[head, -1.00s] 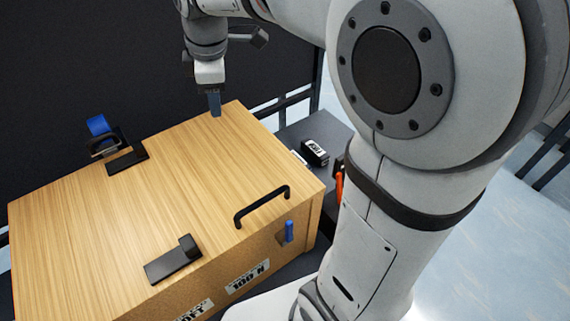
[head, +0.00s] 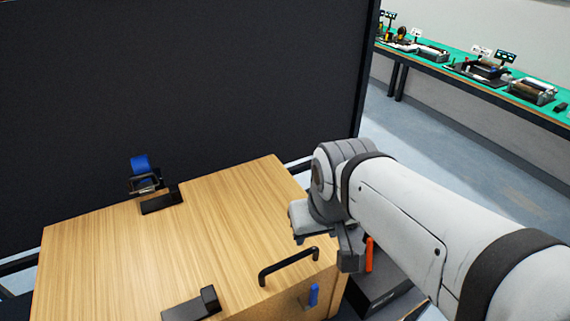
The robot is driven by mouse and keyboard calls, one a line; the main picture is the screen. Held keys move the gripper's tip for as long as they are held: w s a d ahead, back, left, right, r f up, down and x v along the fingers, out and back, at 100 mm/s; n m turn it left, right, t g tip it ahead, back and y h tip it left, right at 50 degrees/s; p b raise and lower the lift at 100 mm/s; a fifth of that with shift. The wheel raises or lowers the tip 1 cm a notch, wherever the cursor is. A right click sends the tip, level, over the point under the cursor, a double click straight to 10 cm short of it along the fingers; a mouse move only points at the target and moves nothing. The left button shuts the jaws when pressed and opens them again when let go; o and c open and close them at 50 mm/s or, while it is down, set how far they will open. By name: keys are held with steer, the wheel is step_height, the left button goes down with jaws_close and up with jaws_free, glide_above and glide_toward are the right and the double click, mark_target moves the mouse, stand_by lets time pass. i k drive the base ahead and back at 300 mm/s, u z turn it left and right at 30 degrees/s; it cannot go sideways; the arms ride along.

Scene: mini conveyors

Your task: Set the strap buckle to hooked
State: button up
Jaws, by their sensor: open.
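A blue strap (head: 140,163) with a metal buckle loop (head: 146,184) stands at the far left edge of the wooden crate (head: 225,210). A black catch block (head: 163,201) sits on the lid just in front and right of the loop. Whether the loop touches the block I cannot tell. My gripper (head: 350,262) is at the crate's right end, beyond the lid handle, well apart from the buckle. It is open, and nothing shows between its jaws. My wrist hides part of the crate's right edge.
A black handle (head: 288,266) rises from the lid. A second black block (head: 191,305) lies at the front. A blue piece (head: 314,295) is on the front face. A dark panel (head: 200,80) stands behind the crate. A green bench (head: 470,70) is far right.

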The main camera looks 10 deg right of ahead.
mark_target(147, 188)
steer(key=u, duration=0.4)
steer(key=k, duration=1.3)
steer(key=u, duration=0.95)
steer(key=i, duration=1.65)
steer(key=z, duration=0.5)
